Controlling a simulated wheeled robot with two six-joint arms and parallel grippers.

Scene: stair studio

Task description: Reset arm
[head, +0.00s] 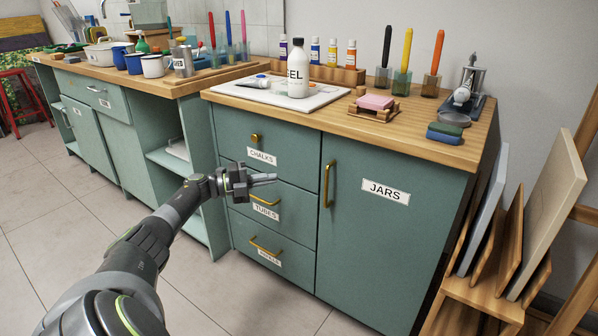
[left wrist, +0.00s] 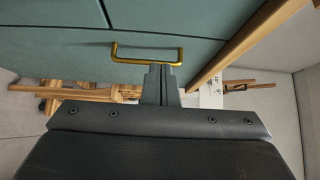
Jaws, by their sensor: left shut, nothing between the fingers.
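My left gripper (head: 264,180) is shut and empty. In the head view it is in front of the green cabinet's drawers, between the drawer labelled CHALKS (head: 262,157) and the drawer labelled TUBES (head: 266,212). I cannot tell whether its fingertips touch the drawer front. In the left wrist view the shut fingers (left wrist: 161,84) point toward the cabinet, with a brass handle (left wrist: 147,46) just beyond them. The drawers look closed. My right gripper is in neither view.
The wooden counter (head: 335,117) holds a white GEL bottle (head: 298,70), a pink sponge (head: 375,102) and several brush holders. A cupboard door labelled JARS (head: 386,191) is to the right. Boards (head: 550,200) stand in a wooden rack at far right. The floor (head: 60,230) at left is clear.

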